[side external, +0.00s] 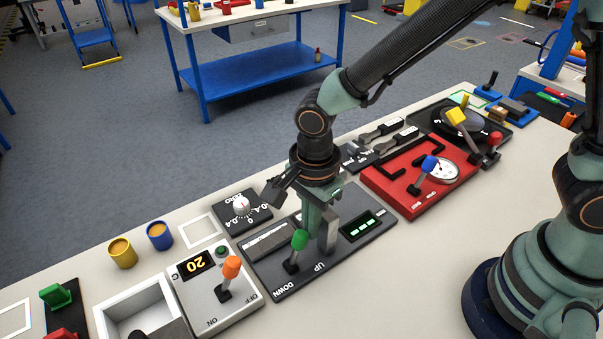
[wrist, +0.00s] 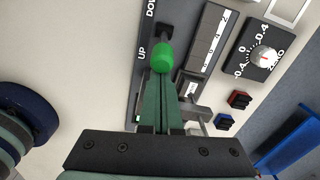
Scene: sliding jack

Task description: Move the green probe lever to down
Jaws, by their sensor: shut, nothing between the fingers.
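The green probe lever (side external: 299,240) stands on a dark panel (side external: 272,281), its knob close to vertical in the side view with a slight lean toward the UP side. The DOWN label lies to the left of its base and the UP label to the right. My gripper (side external: 327,248) is shut and empty, low over the panel on the UP side of the lever. In the wrist view the green knob (wrist: 162,57) lies just beyond my fingertips (wrist: 166,80); whether they touch it I cannot tell.
The panel also bears a grey scale strip (side external: 267,241) and a green display (side external: 362,225). An orange-knobbed switch box (side external: 207,293) stands close on the left, a dial block (side external: 242,210) behind. A red maze panel (side external: 408,186) with a blue-knobbed lever lies to the right.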

